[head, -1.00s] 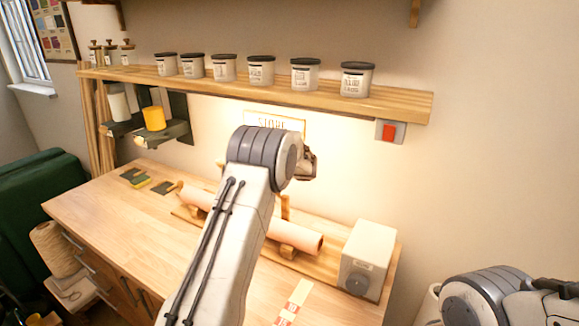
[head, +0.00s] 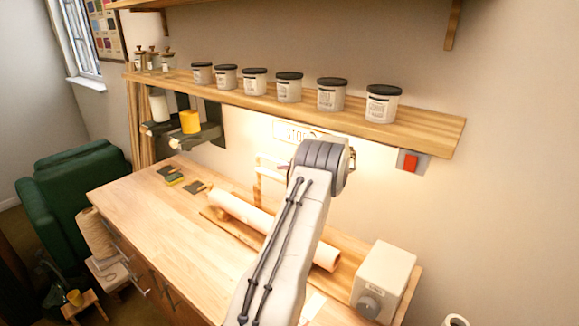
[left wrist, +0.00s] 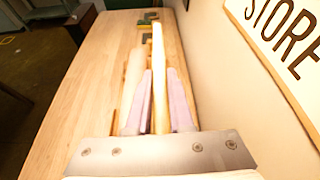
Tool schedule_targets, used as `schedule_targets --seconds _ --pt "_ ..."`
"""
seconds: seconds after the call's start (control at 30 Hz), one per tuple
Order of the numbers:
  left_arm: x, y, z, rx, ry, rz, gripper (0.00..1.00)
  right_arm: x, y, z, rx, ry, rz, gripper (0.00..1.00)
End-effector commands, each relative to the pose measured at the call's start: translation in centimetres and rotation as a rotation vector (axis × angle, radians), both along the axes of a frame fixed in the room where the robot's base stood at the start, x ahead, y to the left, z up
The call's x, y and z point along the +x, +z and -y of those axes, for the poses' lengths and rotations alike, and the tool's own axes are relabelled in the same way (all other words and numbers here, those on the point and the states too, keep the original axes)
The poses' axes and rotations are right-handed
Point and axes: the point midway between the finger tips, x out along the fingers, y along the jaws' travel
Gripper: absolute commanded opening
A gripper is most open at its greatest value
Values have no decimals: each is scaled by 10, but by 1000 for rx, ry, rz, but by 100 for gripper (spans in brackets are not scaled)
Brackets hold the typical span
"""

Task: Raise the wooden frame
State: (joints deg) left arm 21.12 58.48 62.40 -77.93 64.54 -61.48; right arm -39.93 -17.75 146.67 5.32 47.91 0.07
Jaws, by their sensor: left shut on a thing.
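The wooden frame (head: 258,182) shows in the head view as pale bars standing up behind the long roll, left of my left arm. My arm hides part of it. In the left wrist view, a pale wooden bar of the frame (left wrist: 158,50) runs between the two fingers. My left gripper (left wrist: 160,78) is shut on this bar. In the head view my left wrist hides the fingers. My right gripper is not in view.
A pale roll (head: 240,212) lies on a board on the workbench (head: 150,205). A grey box with a knob (head: 384,278) stands at the right end. A shelf (head: 430,128) with several jars and a STORE sign (left wrist: 285,35) are on the wall. The bench's left part is mostly clear.

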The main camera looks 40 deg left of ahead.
Motion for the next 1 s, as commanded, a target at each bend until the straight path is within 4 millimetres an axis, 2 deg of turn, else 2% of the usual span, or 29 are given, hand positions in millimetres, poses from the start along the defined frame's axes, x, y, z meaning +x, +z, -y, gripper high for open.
schedule_targets --seconds 0.37,0.4,0.47,0.8,1.0 --pt "3 1 1 0 -8 7 0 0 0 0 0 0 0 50" --pt "4 1 1 0 -9 7 27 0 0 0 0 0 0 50" --pt "4 1 2 1 -8 7 50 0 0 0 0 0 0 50" --pt "3 1 3 1 -5 4 50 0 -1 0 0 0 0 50" --pt "5 8 27 2 -8 6 50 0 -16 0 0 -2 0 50"
